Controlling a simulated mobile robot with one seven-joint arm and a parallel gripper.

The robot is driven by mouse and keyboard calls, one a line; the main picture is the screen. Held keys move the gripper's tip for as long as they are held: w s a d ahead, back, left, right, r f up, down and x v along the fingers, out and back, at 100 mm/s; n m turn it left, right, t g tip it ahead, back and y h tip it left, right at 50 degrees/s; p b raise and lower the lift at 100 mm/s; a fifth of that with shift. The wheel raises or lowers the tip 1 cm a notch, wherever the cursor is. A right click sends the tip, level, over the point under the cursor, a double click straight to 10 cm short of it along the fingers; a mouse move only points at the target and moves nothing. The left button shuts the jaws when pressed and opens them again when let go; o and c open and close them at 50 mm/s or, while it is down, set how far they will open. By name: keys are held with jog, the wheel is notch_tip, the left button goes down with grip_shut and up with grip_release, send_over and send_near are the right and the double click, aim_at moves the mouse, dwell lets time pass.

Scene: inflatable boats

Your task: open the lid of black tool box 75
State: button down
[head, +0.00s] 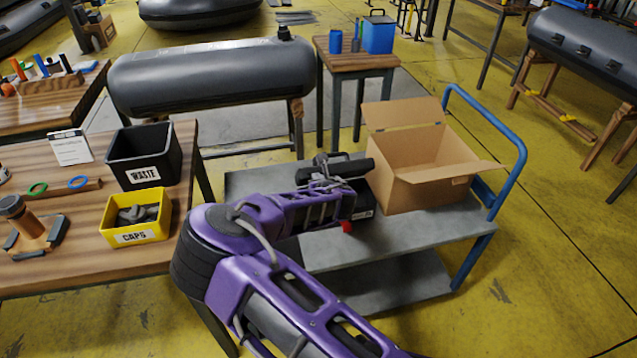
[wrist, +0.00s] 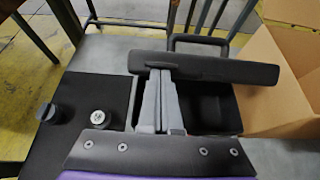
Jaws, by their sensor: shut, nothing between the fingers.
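The black tool box (head: 361,205) stands on the grey cart, left of the cardboard box, partly hidden by my arm. Its lid (head: 357,167) looks raised above the body. In the wrist view the lid (wrist: 235,71) shows as a long dark bar, with the dark open inside of the tool box (wrist: 213,108) below it. My gripper (wrist: 161,73) is shut and empty, its fingertips at the lid's left part. They look to be touching it, but I cannot tell for sure. The gripper also shows in the head view (head: 322,184).
An open cardboard box (head: 425,185) stands close on the right of the tool box. The cart (head: 400,233) has a blue handle (head: 512,140). A workbench (head: 60,270) on the left holds a waste bin (head: 143,157) and a yellow caps bin (head: 135,219).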

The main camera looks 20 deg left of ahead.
aim_at(314, 171)
jog(key=shift+w+a+r, duration=0.25)
jog(key=shift+w+r, duration=0.1)
jog(key=shift+w, duration=0.15)
jog(key=shift+w+a+r, duration=0.35)
jog(key=shift+w, duration=0.15)
jog(key=shift+w+a+r, duration=0.3)
jog(key=shift+w+a, duration=0.05)
jog(key=shift+w, duration=0.15)
jog(key=shift+w+a, duration=0.1)
jog(key=shift+w, duration=0.05)
jog(key=shift+w+a+r, duration=0.15)
jog(key=shift+w+a, duration=0.2)
jog(key=shift+w, duration=0.25)
jog(key=shift+w+a+r, duration=0.15)
jog(key=shift+w+a, duration=0.15)
jog(key=shift+w, duration=0.25)
jog(key=f+v, duration=0.1)
jog(key=v, duration=0.6)
jog(key=shift+s+d+f, duration=0.2)
jog(key=shift+s+d, duration=0.05)
jog(key=shift+s, duration=0.15)
